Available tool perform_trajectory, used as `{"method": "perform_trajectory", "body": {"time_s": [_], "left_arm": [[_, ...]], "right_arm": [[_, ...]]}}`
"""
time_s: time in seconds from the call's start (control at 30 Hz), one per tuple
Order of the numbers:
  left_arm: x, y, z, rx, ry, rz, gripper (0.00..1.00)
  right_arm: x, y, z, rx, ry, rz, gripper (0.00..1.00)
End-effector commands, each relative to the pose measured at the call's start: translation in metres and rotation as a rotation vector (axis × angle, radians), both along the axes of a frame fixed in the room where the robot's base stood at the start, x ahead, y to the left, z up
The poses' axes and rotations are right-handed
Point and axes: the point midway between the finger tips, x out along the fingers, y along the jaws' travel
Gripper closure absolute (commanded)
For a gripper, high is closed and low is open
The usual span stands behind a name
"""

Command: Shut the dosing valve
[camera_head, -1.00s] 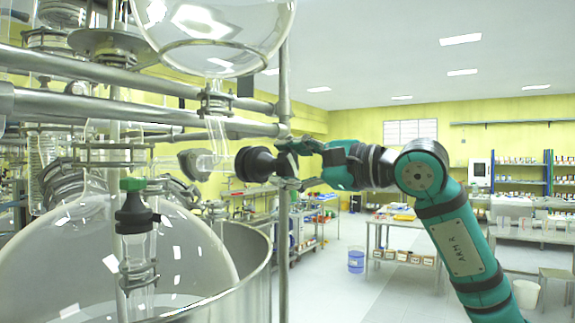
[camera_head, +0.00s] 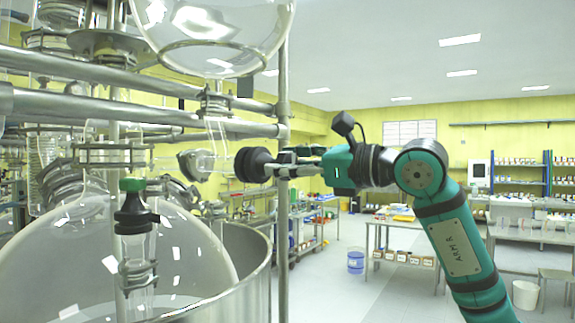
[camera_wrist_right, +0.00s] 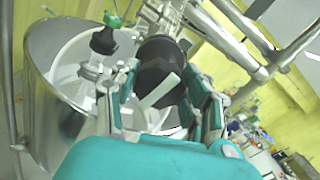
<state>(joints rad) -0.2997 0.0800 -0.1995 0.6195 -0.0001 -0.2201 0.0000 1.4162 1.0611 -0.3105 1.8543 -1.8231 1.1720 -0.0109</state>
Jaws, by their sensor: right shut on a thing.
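The dosing valve's round black knob (camera_head: 252,165) sticks out sideways at the right end of a short horizontal glass piece (camera_head: 208,163), left of the metal post. My right gripper (camera_head: 280,167) comes from the right and is shut on this knob. In the right wrist view the black knob (camera_wrist_right: 160,65) lies between the two fingers of my right gripper (camera_wrist_right: 163,82). A pale bar shows across the knob's near face. The inside of the valve is too small to make out. My left gripper is not in view.
A vertical metal post (camera_head: 283,220) stands close by the gripper, with horizontal metal rails (camera_head: 150,115) above.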

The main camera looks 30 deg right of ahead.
Motion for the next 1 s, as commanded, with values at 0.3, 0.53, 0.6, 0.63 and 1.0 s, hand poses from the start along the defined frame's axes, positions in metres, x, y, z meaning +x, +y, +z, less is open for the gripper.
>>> {"method": "perform_trajectory", "body": {"time_s": [0.3, 0.53, 0.6, 0.63, 1.0], "left_arm": [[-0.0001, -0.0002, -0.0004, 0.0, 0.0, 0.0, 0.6], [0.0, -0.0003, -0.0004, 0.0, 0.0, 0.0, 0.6], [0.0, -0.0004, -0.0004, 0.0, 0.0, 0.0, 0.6], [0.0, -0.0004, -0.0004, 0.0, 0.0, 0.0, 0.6], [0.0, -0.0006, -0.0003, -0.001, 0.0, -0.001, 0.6]], "right_arm": [[0.0008, 0.0006, -0.0023, 0.055, 0.03, 0.001, 0.86], [0.0008, 0.0007, -0.0025, 0.057, 0.031, 0.002, 0.86], [0.0009, 0.0007, -0.0026, 0.057, 0.032, 0.002, 0.86], [0.0008, 0.0008, -0.0026, 0.057, 0.032, 0.002, 0.86], [0.0004, 0.0003, -0.0012, 0.058, 0.028, 0.001, 0.29]]}}
